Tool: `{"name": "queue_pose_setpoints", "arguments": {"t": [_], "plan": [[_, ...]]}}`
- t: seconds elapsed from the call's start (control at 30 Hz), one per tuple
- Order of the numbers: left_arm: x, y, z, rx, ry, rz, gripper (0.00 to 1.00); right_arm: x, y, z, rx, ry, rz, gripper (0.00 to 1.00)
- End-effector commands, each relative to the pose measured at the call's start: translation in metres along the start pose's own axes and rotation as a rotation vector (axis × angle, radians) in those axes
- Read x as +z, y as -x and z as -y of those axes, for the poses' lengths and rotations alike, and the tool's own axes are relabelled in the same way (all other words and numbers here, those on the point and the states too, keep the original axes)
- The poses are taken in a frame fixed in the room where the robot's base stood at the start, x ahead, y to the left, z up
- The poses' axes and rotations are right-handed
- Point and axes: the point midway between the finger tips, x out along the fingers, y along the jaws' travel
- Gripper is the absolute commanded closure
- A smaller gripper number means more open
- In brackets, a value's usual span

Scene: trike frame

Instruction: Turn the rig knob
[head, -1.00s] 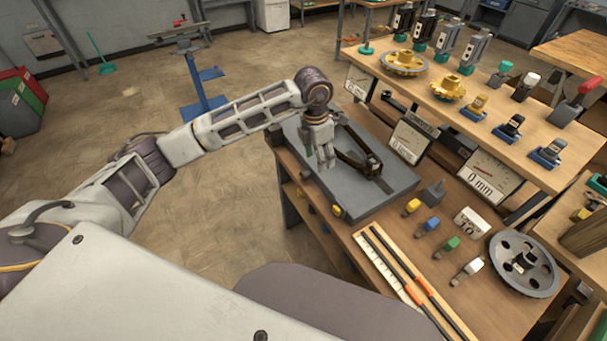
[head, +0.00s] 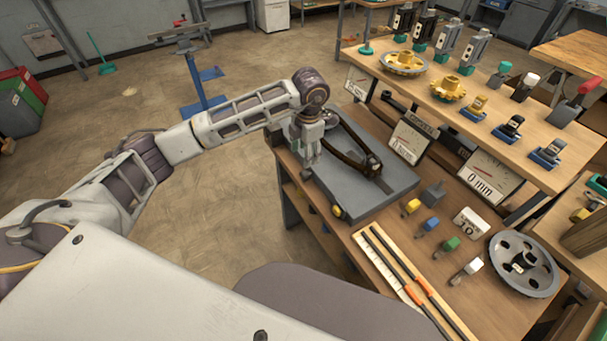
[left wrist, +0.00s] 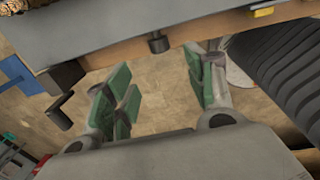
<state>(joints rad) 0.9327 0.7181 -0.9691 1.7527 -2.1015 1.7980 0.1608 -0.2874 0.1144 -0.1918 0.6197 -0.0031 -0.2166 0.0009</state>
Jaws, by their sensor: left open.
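The rig is a grey block (head: 365,201) on the wooden bench, with a dark bracket-like frame (head: 358,148) on top. In the left wrist view, a short dark round knob (left wrist: 158,43) sticks out from the rig's edge. A dark crank-like handle (left wrist: 62,98) sticks out further left. I cannot tell which of them is the rig knob. My left gripper (head: 309,160) points down at the rig's near left edge. In the left wrist view its green-padded fingers (left wrist: 165,90) are wide apart and empty, with the round knob beyond the gap, apart from them. My right gripper is out of view.
A yellow knob-like part (head: 337,211) shows at the rig's near side. Several coloured small parts, orange-marked rods (head: 405,277) and a grey wheel (head: 524,264) lie on the bench to the right. Dial gauges (head: 490,178) stand behind. Open floor lies left of the bench.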

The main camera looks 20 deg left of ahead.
Motion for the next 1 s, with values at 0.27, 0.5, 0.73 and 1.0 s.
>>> {"name": "queue_pose_setpoints", "arguments": {"t": [0.27, 0.5, 0.73, 1.0], "plan": [[-0.001, -0.036, 0.001, -0.002, 0.0, -0.002, 0.45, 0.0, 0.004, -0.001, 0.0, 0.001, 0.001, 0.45], [-0.001, -0.068, 0.001, -0.002, -0.001, -0.003, 0.45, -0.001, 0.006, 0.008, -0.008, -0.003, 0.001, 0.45], [0.0, -0.097, 0.001, -0.002, 0.001, -0.001, 0.45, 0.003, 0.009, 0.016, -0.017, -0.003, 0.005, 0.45], [0.0, -0.117, 0.001, -0.001, 0.0, 0.0, 0.45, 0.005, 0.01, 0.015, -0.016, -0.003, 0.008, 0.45]]}}
